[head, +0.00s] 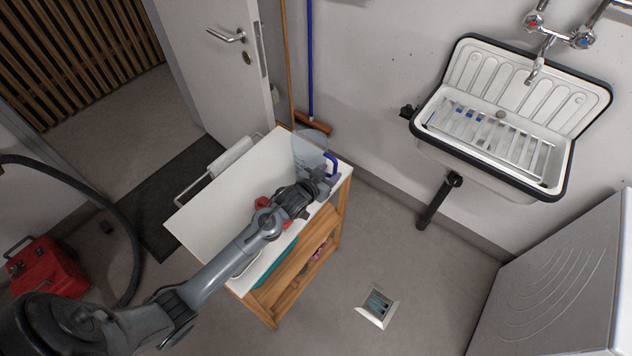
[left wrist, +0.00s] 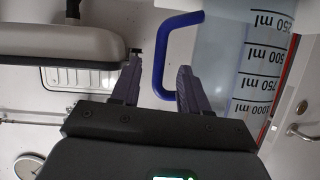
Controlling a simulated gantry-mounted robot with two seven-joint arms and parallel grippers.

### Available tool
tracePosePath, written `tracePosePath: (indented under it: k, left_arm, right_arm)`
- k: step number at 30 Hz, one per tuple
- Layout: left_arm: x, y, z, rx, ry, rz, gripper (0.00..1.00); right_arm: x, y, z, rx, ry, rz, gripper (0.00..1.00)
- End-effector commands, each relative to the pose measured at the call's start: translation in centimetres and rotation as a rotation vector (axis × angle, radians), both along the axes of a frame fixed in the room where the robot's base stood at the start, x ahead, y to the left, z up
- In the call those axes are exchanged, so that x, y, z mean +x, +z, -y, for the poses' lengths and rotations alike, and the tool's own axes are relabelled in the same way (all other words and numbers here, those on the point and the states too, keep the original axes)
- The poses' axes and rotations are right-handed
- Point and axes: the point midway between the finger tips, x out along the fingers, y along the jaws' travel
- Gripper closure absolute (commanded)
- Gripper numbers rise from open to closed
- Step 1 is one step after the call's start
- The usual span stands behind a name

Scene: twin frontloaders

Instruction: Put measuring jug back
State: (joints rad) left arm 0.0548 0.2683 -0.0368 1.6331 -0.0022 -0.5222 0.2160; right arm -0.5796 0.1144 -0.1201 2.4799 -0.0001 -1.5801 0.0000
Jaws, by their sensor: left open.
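The measuring jug (head: 309,147) is clear with a blue handle (head: 333,163) and stands at the far right corner of the white cart top (head: 215,205). In the left wrist view the jug (left wrist: 235,65) shows black ml marks, and its blue handle (left wrist: 159,70) appears between my fingers. My left gripper (head: 327,180) is at the handle, open, with a finger on either side in the left wrist view (left wrist: 158,78). I cannot tell whether a finger touches the handle. My arm hides part of the cart top. My right gripper is not in view.
A white sink (head: 480,170) with a rack and tap hangs on the wall at right. A broom (head: 313,124) leans behind the cart. A door (head: 215,70) stands at the back. A white appliance (head: 560,290) is at lower right. The floor between is open, with a drain (head: 377,304).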

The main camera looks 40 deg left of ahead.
Motion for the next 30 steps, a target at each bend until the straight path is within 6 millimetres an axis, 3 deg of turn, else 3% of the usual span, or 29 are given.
tracePosePath:
  k: [9,20,23,26,30]
  left_arm:
    - [-5.1,2.1,0.4,0.0,0.0,-0.001,0.55]
    - [-8.2,2.5,1.4,0.0,-0.004,-0.036,0.55]
    - [-10.8,1.3,3.0,0.001,-0.015,-0.132,0.55]
    - [-15.1,-0.2,5.4,0.004,-0.036,-0.281,0.55]
    - [-22.3,-1.2,8.6,0.009,-0.079,-0.512,0.55]
  right_arm:
    - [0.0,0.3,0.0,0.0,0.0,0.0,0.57]
    - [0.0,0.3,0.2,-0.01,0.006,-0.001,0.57]
    - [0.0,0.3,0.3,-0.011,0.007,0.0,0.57]
    - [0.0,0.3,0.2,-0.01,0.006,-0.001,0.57]
    - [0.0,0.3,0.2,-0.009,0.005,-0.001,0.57]
